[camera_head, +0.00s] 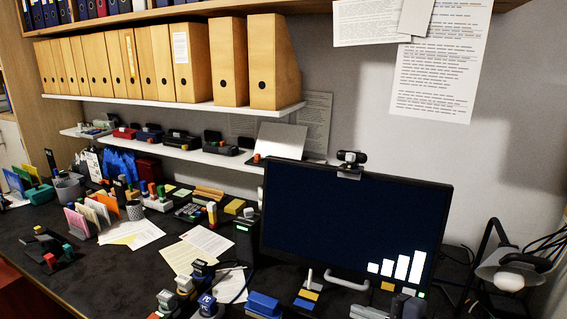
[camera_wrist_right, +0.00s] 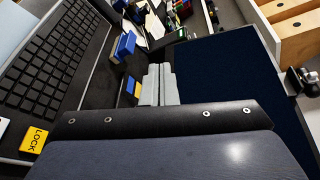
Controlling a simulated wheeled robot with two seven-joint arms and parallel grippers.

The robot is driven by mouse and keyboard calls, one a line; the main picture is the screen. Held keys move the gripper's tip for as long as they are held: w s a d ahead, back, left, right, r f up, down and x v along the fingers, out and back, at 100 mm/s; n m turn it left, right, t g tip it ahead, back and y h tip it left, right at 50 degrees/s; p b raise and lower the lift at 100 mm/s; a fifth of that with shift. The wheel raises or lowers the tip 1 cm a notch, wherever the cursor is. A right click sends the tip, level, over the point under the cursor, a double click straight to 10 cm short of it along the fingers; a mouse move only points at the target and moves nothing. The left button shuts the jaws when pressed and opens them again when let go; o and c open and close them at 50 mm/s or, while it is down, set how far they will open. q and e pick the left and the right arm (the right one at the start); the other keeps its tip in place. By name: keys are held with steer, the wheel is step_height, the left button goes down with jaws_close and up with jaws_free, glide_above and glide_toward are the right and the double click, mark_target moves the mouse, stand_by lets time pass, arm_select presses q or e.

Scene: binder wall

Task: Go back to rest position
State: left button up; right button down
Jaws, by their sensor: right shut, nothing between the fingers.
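My right gripper (camera_head: 364,311) shows at the bottom of the head view, in front of the monitor (camera_head: 345,225). Its two pale grey fingers (camera_wrist_right: 158,85) lie side by side in the right wrist view, shut with nothing between them. They point along the desk towards the stamps. A blue block (camera_wrist_right: 124,46) and a small yellow and blue item (camera_wrist_right: 133,90) lie beside the fingers, apart from them as far as I can tell. My left gripper is in neither view.
Stamps (camera_head: 207,303), papers and holders crowd the desk (camera_head: 100,270). A lamp (camera_head: 510,275) stands at the right. Shelves (camera_head: 170,105) hold binders above.

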steer(key=s+a+r+n+g+h+p, duration=0.25)
steer(key=s+n+g, duration=0.4)
steer(key=s, duration=0.65)
steer(key=s+d+f+n+t+h+p, duration=0.1)
steer(key=s+d+n+h, duration=0.4)
steer(key=s+d, duration=0.1)
steer(key=shift+d+f+t, duration=0.25)
steer(key=shift+d+t, duration=0.1)
